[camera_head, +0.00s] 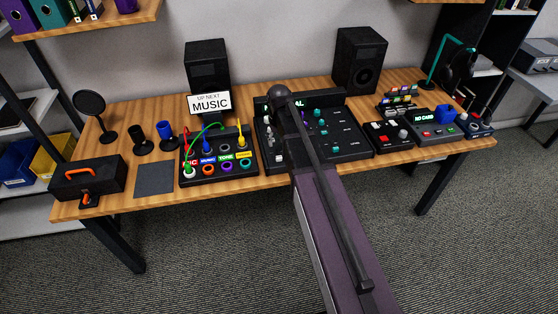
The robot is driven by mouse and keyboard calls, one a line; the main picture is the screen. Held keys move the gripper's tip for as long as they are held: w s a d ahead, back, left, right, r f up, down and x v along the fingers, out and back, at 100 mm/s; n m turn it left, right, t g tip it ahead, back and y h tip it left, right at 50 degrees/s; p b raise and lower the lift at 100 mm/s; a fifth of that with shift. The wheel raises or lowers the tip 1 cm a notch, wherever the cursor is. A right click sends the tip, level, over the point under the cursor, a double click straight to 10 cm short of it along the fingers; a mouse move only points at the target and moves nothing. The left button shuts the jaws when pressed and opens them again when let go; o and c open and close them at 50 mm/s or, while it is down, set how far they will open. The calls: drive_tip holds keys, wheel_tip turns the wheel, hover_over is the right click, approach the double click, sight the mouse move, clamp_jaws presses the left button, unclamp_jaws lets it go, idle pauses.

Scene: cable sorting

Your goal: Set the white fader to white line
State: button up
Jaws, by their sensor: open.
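The black mixer panel (347,151) lies on the wooden desk, with teal knobs and white marks on its right part. On its left part, beside my arm, a small pale cap (281,157) shows near the front. I cannot tell at this size whether it is the white fader. I cannot make out the white line. My arm reaches from the bottom of the picture over the mixer and covers its middle-left strip. I cannot see my gripper's fingers; the arm hides that area.
Left of the mixer is a patch box (218,176) with coloured cables and sockets. Two black speakers (207,66) (360,60) and a MUSIC sign (210,102) stand behind. Small control boxes (390,137) crowd the right. A toolbox (88,178) and microphones stand left.

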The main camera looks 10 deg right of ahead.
sight(279, 157)
drive_tip(key=shift+f+b, duration=3.6)
drive_tip(key=shift+f, duration=0.3)
clamp_jaws()
